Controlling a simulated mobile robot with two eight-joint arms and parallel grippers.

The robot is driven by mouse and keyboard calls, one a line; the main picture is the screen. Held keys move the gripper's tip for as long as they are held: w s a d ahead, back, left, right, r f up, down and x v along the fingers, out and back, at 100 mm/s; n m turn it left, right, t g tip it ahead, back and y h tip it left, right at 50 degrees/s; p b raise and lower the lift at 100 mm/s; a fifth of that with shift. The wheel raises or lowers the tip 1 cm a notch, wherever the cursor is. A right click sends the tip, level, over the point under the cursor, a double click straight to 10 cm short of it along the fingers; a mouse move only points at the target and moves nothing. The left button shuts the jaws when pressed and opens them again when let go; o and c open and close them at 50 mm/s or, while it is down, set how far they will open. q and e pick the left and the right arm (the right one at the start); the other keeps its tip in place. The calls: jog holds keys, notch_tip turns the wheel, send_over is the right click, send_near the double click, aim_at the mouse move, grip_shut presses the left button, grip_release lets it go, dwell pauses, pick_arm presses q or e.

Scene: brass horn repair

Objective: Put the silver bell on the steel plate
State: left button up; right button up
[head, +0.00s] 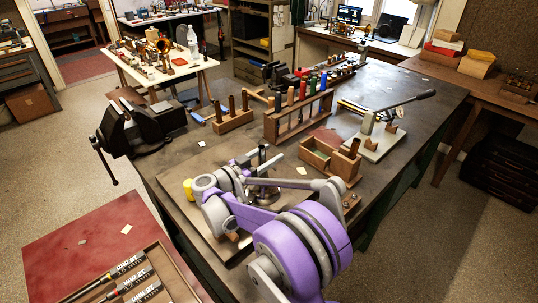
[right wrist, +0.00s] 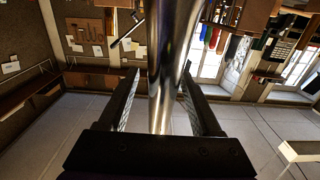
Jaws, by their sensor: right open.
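My right gripper (head: 262,168) reaches over the workbench at the end of my purple arm. In the right wrist view its two dark fingers (right wrist: 159,85) are apart, with a shiny silver tapered tube (right wrist: 172,50) between them. The tube looks like part of the silver bell, but its full shape is out of that view. I cannot tell whether the fingers touch it. In the head view a metal piece (head: 262,153) stands by the gripper, partly hidden by my arm. A flat grey-brown plate (head: 172,181) lies under the arm; I cannot tell if it is steel. My left gripper is out of view.
A yellow cylinder (head: 188,189) stands left of the gripper. A wooden tool rack (head: 272,128), an open wooden box (head: 318,157) and a lever press (head: 378,140) stand behind and to the right. A black vise (head: 150,122) is on the bench's left edge.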

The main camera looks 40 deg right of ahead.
jog(key=a+b, duration=0.1)
jog(key=a, duration=1.1)
jog(key=shift+s+b, duration=0.4)
jog(key=shift+s, duration=0.05)
jog(key=shift+d, duration=0.15)
